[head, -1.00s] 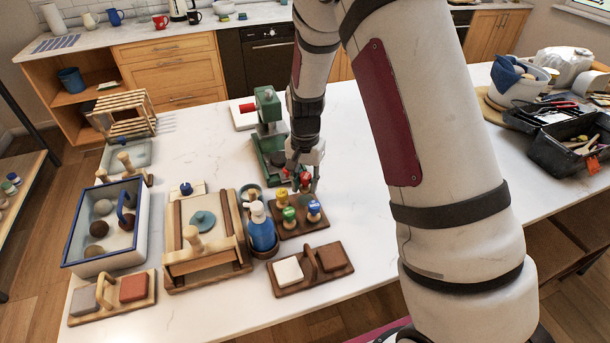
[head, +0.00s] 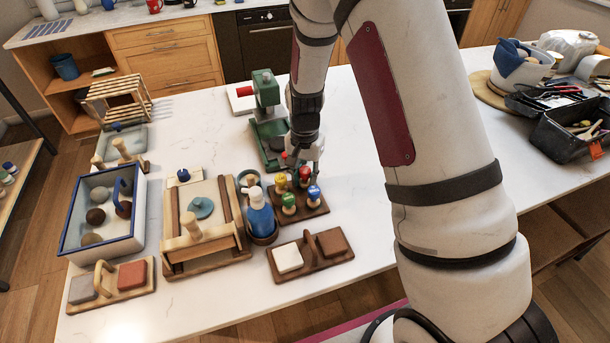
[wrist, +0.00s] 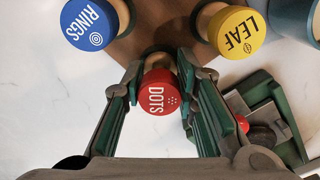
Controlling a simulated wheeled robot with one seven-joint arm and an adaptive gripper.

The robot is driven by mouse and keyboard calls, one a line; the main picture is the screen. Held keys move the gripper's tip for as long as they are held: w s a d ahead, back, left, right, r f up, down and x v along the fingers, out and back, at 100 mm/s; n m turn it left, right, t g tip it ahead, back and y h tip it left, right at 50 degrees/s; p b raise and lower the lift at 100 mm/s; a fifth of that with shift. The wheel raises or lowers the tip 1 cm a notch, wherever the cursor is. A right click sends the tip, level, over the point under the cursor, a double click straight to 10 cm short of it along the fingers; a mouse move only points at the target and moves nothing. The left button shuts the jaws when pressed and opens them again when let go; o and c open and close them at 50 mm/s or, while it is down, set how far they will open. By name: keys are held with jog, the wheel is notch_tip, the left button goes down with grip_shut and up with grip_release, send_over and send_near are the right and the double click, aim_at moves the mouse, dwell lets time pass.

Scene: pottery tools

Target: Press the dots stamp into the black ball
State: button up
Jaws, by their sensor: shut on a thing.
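The dots stamp has a red round cap marked DOTS in the wrist view (wrist: 158,95). It also shows as a red top in the head view (head: 304,172), at the back of the wooden stamp rack (head: 313,212). My gripper (wrist: 160,72) has its fingers on both sides of the stamp, just below the cap, and is shut on it. Whether the stamp's base still sits in the rack is hidden. The darkest ball (head: 96,216), dark brown to black, lies in the blue-rimmed tray (head: 75,205) at the left, among several other balls.
A blue RINGS stamp (wrist: 90,25) and a yellow LEAF stamp (wrist: 238,32) stand close by; a green stamp (head: 289,200) is also in the rack. A green press (head: 268,125) stands behind. A blue bottle (head: 259,215) and wooden slab frame (head: 175,225) lie between rack and tray.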

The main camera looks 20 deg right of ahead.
jog(key=shift+f, duration=0.3)
jog(key=o, duration=1.1)
jog(key=shift+r, duration=0.1)
